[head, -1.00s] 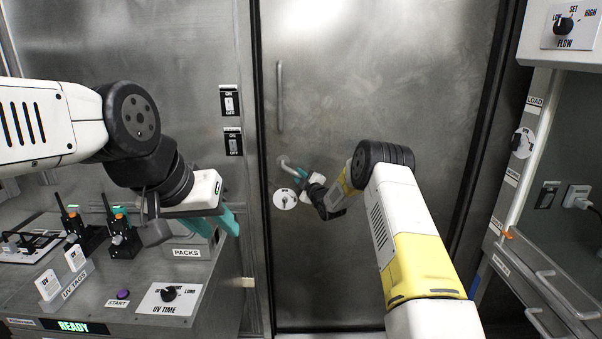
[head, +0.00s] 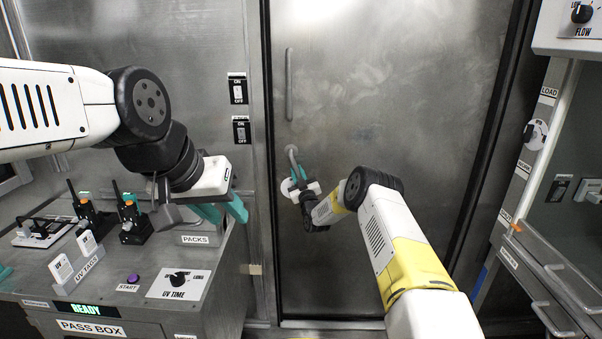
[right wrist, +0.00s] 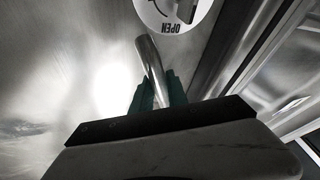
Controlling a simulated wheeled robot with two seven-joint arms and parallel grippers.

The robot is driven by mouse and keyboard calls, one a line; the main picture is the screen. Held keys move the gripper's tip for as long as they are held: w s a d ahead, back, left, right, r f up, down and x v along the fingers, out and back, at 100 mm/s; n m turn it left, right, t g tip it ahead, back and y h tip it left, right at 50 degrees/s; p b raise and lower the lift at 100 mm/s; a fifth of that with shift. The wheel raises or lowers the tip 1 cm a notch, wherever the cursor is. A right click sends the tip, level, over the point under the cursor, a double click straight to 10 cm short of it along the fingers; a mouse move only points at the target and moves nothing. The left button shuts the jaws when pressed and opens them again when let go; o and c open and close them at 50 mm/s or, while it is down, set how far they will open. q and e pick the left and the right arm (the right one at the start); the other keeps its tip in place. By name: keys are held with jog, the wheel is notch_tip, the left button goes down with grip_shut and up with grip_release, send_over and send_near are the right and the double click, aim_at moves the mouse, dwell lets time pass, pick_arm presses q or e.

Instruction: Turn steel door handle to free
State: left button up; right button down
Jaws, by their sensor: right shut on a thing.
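The steel door handle (head: 291,153) is a short bent lever on the left part of the steel door (head: 400,110). My right gripper (head: 298,173) is shut on it from below, with teal fingers on both sides of the lever. In the head view the lever slants steeply down. The right wrist view shows the shiny lever (right wrist: 150,62) between the fingers (right wrist: 155,92), in front of a round white plate (right wrist: 165,12) marked OPEN. My left gripper (head: 222,214) is open and empty above the pass box, away from the door.
A long vertical pull bar (head: 289,85) is fixed above the handle. Left stands the pass box (head: 215,275) with radios, tags and a UV TIME dial (head: 179,282). Shelving with rails (head: 545,270) stands at the right. The door looks closed in its dark frame.

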jog(key=shift+a+f, duration=0.1)
jog(key=shift+a, duration=0.05)
dwell(0.3)
jog(key=c, duration=1.3)
grip_release()
jog(key=shift+s, duration=0.1)
jog(key=v, duration=0.7)
jog(key=shift+s, duration=0.25)
jog(key=shift+f, duration=0.1)
